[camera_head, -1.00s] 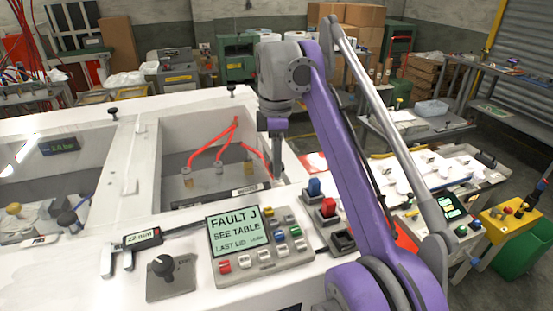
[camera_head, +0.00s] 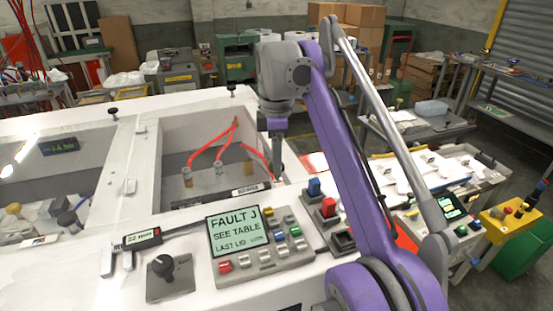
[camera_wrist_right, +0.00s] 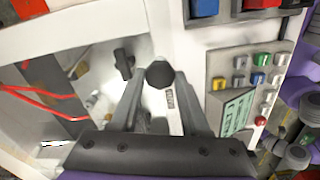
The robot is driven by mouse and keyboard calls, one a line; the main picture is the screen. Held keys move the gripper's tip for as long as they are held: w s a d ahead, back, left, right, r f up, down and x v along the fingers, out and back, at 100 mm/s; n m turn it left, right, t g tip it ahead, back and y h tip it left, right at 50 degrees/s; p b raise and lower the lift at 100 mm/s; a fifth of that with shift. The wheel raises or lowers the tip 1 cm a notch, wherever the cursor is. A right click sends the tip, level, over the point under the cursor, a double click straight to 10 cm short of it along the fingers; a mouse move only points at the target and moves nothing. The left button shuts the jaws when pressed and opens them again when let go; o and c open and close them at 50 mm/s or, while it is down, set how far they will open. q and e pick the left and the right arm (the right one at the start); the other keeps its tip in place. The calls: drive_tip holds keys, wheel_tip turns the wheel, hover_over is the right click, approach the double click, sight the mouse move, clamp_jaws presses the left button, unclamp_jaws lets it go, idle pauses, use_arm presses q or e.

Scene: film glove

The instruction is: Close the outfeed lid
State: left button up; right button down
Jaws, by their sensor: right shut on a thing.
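My right gripper (camera_head: 278,178) reaches down at the right end of the open outfeed-side bay (camera_head: 222,150) in the head view. In the right wrist view its two fingers (camera_wrist_right: 159,80) are shut on a dark round knob (camera_wrist_right: 160,73). A small label (camera_head: 249,189) lies on the bay's front rim beside the fingers; its text is too small to read surely. I cannot make out the lid panel clearly, nor what the knob is fixed to. The bay looks open, with red hoses (camera_head: 212,143) and metal fittings inside. My left gripper is not in view.
A second bay (camera_head: 75,165) lies to the left.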

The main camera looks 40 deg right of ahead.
drive_tip(key=f, duration=0.2)
drive_tip(key=f+b, duration=0.1)
drive_tip(key=shift+s+d+y, duration=0.15)
drive_tip(key=shift+d+y, duration=0.15)
drive_tip(key=shift+y, duration=0.1)
drive_tip(key=shift+c, duration=1.9)
unclamp_jaws()
drive_tip(key=shift+r, duration=0.1)
